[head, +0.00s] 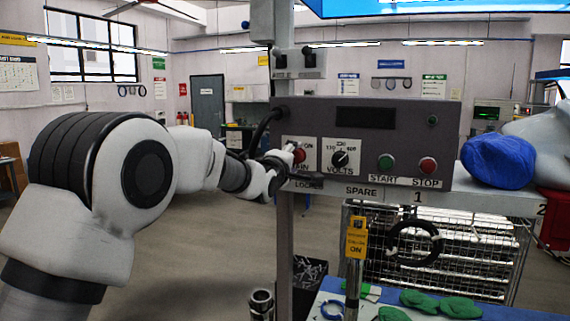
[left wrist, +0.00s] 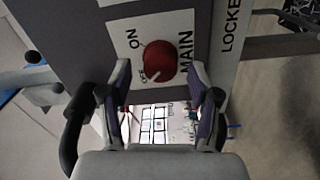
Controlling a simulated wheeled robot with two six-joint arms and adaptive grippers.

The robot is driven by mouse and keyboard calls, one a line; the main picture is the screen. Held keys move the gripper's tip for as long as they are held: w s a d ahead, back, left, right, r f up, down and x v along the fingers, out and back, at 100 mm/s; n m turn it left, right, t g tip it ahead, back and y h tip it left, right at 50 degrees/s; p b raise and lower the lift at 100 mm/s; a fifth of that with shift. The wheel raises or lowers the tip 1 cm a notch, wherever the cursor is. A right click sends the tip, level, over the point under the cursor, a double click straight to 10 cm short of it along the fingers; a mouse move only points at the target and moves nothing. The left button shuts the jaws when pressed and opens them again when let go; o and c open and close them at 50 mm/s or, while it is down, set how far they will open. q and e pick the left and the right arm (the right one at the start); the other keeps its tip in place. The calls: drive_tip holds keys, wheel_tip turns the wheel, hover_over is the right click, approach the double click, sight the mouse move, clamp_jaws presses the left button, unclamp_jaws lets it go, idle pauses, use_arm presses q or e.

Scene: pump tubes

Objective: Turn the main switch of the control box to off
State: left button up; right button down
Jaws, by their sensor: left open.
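The grey control box (head: 375,120) stands ahead, with its main switch, a round red knob (head: 299,155), on a white plate at the left of its face. The knob also shows in the left wrist view (left wrist: 160,62). Its white mark points to the lower left there, toward small lettering that looks like OFF and away from ON. My left gripper (head: 284,165) is in front of the switch and partly covers its plate. In the left wrist view its open fingers (left wrist: 162,80) are either side of the knob's lower part; I cannot tell whether they touch it. My right gripper is not in view.
The volts dial (head: 340,159), green start button (head: 386,161) and red stop button (head: 428,165) are right of the switch. A blue bundle (head: 498,160) lies farther right. A wire-mesh rack (head: 465,260) and a blue surface with green pieces (head: 455,306) are below.

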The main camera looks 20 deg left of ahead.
use_arm(q)
drive_tip(key=s, duration=1)
drive_tip(key=shift+a, duration=0.2)
